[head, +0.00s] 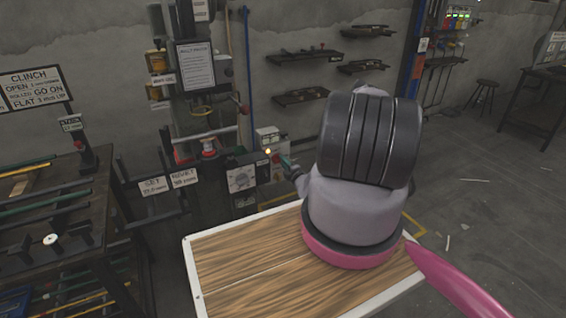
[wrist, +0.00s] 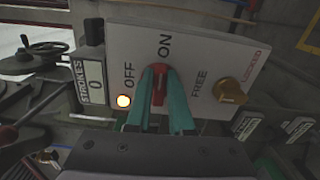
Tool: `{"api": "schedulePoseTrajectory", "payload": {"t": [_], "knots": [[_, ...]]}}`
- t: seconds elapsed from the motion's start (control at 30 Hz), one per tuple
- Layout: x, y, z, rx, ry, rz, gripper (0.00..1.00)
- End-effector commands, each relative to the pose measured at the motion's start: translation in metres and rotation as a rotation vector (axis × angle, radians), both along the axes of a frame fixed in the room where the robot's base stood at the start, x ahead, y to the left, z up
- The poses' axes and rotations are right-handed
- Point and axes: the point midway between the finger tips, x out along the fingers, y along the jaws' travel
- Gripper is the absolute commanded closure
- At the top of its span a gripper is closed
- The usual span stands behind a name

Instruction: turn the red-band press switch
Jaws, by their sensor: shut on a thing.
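The red switch (wrist: 159,88) sits on a pale panel (wrist: 205,55) marked OFF and ON in the wrist view. The teal fingers of my gripper (wrist: 163,70) are shut on it from both sides and hide much of it. Its exact turn is hard to read.
A brass knob (wrist: 230,91) marked FREE and LOCKED sits right of the switch. A STROKES counter (wrist: 95,82) reads 0 on the left. In the head view, a dark workbench (head: 65,215) with bars stands left. Floor at right is mostly clear, with a stool (head: 484,92) farther back.

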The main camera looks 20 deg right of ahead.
Motion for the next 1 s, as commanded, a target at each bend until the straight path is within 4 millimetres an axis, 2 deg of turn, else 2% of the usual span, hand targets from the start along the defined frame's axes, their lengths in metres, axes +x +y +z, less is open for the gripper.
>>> {"api": "schedulePoseTrajectory", "payload": {"t": [0.67, 0.7, 0.77, 0.8, 1.0], "knots": [[-0.0014, 0.0000, -0.0024, 0.067, 0.005, 0.000, 1.00], [-0.0015, 0.0000, -0.0025, 0.067, 0.005, -0.001, 0.76], [-0.0014, 0.0000, -0.0024, 0.067, 0.005, 0.000, 0.53], [-0.0013, -0.0001, -0.0023, 0.067, 0.005, 0.000, 0.50], [-0.0007, 0.0000, -0.0016, 0.066, 0.004, 0.000, 0.50]]}}
